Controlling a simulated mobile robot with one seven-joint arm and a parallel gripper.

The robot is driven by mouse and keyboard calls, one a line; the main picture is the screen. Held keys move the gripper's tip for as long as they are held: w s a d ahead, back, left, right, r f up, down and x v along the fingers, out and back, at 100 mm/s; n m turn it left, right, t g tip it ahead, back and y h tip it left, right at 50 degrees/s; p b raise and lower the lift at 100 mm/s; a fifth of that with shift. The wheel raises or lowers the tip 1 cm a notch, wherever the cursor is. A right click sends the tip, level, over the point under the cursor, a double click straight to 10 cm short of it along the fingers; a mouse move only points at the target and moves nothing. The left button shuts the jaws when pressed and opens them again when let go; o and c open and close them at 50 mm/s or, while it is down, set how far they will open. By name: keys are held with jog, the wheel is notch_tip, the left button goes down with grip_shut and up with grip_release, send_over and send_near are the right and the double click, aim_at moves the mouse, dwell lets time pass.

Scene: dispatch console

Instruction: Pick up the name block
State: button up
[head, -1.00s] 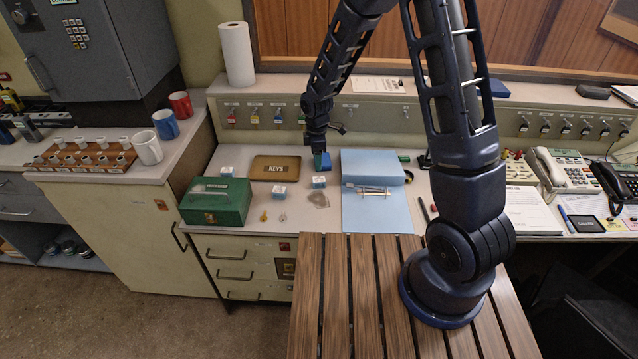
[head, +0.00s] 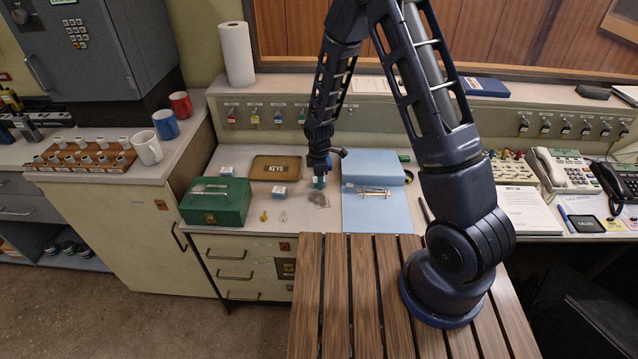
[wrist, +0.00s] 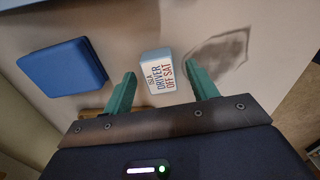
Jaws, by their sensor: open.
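A small white name block (wrist: 158,76), lettered with a name, "DRIVER" and "OFF SAT", stands on the counter in the wrist view. My gripper (wrist: 162,90) is open, with its two green fingers on either side of the block's near end. I cannot tell whether they touch it. In the head view my gripper (head: 319,182) points down at the counter and hides this block. Two similar blue-and-white blocks stand to its left, one nearer (head: 279,191) and one farther back (head: 226,171).
A green cash box (head: 215,203) and a KEYS tray (head: 276,168) lie left. A blue folder (head: 375,211) lies close on the right. A blue flat case (wrist: 62,67) sits left of the block in the wrist view. A grey smudge (wrist: 218,50) marks the counter.

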jog(key=shift+f, duration=0.3)
jog(key=c, duration=1.1)
jog(key=shift+o, duration=0.2)
jog(key=shift+r, duration=0.1)
notch_tip(320, 180, up, 20)
jog(key=w+a+r, duration=0.4)
jog(key=w+r, duration=0.2)
jog(key=w, duration=0.5)
jog(key=w+a+r, duration=0.4)
jog(key=w+r, duration=0.2)
jog(key=w, duration=0.4)
jog(key=w+d+r+m, duration=0.1)
jog(key=w+r, duration=1.2)
jog(key=w, duration=0.1)
jog(key=shift+w+m, duration=0.3)
jog(key=shift+m, duration=0.1)
